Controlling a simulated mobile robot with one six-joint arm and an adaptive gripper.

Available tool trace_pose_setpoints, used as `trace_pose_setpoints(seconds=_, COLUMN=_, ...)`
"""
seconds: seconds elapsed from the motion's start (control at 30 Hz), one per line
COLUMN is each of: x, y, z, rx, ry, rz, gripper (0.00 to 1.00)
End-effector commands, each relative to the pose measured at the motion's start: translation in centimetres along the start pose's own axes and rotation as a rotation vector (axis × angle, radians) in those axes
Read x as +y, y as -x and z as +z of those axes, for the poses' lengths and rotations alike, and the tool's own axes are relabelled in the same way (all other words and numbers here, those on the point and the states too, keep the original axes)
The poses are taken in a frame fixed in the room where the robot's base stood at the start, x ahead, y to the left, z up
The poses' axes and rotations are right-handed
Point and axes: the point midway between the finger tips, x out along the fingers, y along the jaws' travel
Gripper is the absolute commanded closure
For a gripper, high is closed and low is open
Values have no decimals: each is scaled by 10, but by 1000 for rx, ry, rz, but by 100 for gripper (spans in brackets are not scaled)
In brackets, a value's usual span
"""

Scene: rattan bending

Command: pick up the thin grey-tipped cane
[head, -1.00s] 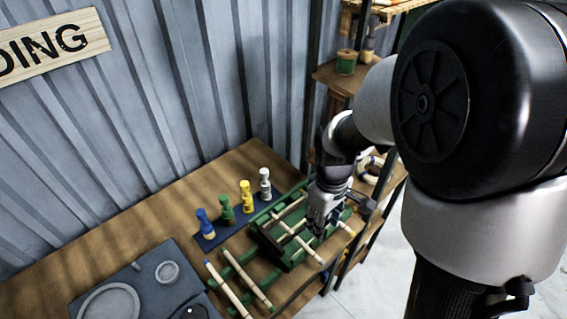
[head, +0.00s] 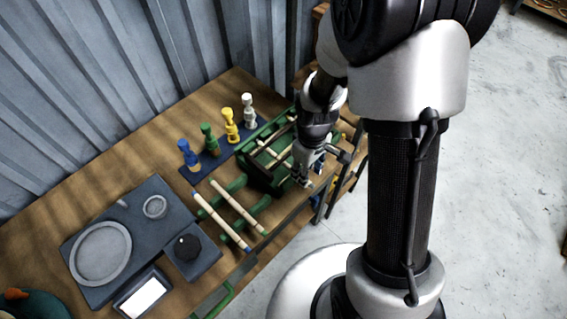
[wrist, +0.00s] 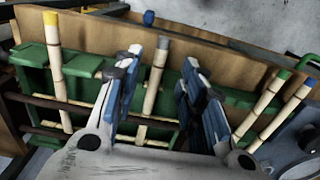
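In the wrist view, a thin pale cane (wrist: 154,82) stands between the two blue-padded fingers of my gripper (wrist: 162,85). The fingers are apart, one on each side of the cane, with gaps showing. In the head view, my gripper (head: 303,176) is at the front right part of the green rack (head: 260,178) that holds canes, and it hides part of them.
A yellow-tipped cane (wrist: 54,60) lies to the left in the wrist view. A green-tipped cane (wrist: 262,105) and a blue-tipped cane (wrist: 288,108) lie to the right. Coloured pegs (head: 230,128) stand behind the rack. A grey device (head: 120,225) sits at the left.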

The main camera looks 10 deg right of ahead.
Motion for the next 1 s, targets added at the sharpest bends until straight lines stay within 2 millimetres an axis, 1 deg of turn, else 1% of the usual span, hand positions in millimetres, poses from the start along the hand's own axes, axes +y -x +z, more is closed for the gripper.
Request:
trace_pose_setpoints(seconds=0.03, x=0, y=-12, z=1, rx=-2, ry=0, rz=-1, gripper=62)
trace_pose_setpoints(seconds=0.1, x=0, y=-24, z=2, rx=-3, ry=0, rz=-2, gripper=62)
trace_pose_setpoints(seconds=0.2, x=0, y=-36, z=1, rx=-2, ry=0, rz=-1, gripper=62)
trace_pose_setpoints(seconds=0.27, x=0, y=-39, z=1, rx=-1, ry=0, rz=-1, gripper=62)
trace_pose_setpoints(seconds=0.47, x=0, y=-37, z=1, rx=0, ry=0, rz=0, gripper=63)
trace_pose_setpoints(seconds=1.0, x=0, y=-37, z=1, rx=0, ry=0, rz=0, gripper=99)
